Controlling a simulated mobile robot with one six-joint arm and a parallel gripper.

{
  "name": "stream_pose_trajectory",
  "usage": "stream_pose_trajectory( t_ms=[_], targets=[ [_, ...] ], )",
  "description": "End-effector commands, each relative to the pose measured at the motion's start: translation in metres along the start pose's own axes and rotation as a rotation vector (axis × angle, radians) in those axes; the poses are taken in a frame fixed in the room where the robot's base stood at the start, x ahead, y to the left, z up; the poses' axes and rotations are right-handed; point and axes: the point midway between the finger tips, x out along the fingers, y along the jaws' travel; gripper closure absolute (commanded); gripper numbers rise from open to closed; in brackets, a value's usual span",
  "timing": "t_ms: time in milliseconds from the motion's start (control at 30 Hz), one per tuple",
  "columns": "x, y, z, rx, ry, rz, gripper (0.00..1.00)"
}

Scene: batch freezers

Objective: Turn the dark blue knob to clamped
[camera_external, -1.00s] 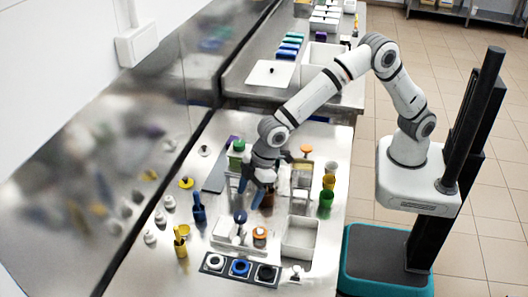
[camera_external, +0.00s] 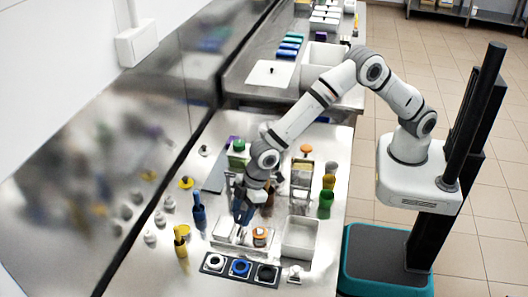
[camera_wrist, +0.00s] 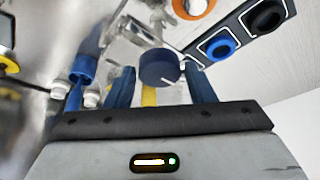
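The dark blue knob (camera_wrist: 160,67) is a round cap in the wrist view, on a clear and metallic fixture (camera_wrist: 140,30). My gripper (camera_wrist: 162,84) is open, with one blue finger to the left of the knob and one to the right. Gaps show between the knob and both fingers in that view, and I cannot tell how far above or below the knob the fingertips are. In the external view my gripper (camera_external: 243,220) points down over the white fixture (camera_external: 228,234) and hides the knob.
A dark panel (camera_external: 214,270) with white, blue and black round parts lies in front of the fixture. An orange-topped part (camera_external: 260,233) stands close on the right, beside an empty white tray (camera_external: 300,238). Blue (camera_external: 199,214) and yellow (camera_external: 181,244) bottles stand on the left.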

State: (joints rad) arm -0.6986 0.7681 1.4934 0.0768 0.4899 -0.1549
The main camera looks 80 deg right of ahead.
Motion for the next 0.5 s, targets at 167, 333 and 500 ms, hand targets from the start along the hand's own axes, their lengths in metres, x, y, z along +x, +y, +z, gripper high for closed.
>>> stream_pose_trajectory(
  t_ms=[167,333,500],
  targets=[
    [-0.0002,0.0001,0.0,0.0,0.0,0.0,0.66],
    [-0.0002,0.0,0.0001,0.0,0.0,0.0,0.8],
    [0.0001,0.0001,0.0002,-0.003,0.0,-0.001,0.83]
  ],
)
